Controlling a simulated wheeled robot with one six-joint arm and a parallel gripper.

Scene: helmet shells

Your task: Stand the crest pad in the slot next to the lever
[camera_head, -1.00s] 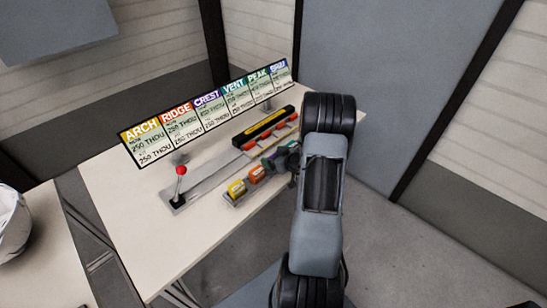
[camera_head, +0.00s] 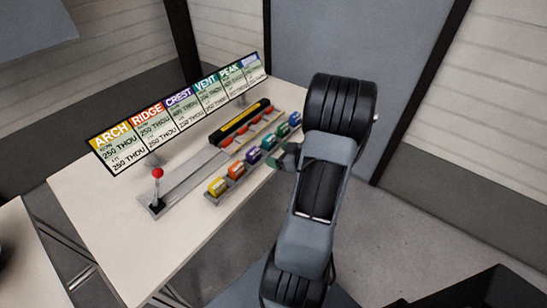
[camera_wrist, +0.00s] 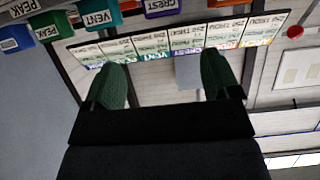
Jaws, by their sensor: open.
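The purple crest pad (camera_head: 253,155) sits in the row of coloured pads, third from the near end after the yellow and orange ones. In the wrist view the crest pad (camera_wrist: 162,8) is at the top edge, partly cut off. The lever (camera_head: 157,185) has a red knob and stands at the near-left end of a long grey rail (camera_head: 190,180). The rail looks bare beside the lever; the slot itself is too small to make out. My gripper (camera_head: 287,157) is open and empty, right of the pad row, with green fingers, also in the wrist view (camera_wrist: 160,80).
A teal vent pad (camera_head: 268,142), a green peak pad (camera_head: 282,131) and a blue pad (camera_head: 295,119) continue the row. A black and yellow bar (camera_head: 240,122) with orange-red parts lies behind. A label board (camera_head: 180,112) stands along the back. The table's near-left surface (camera_head: 110,215) is clear.

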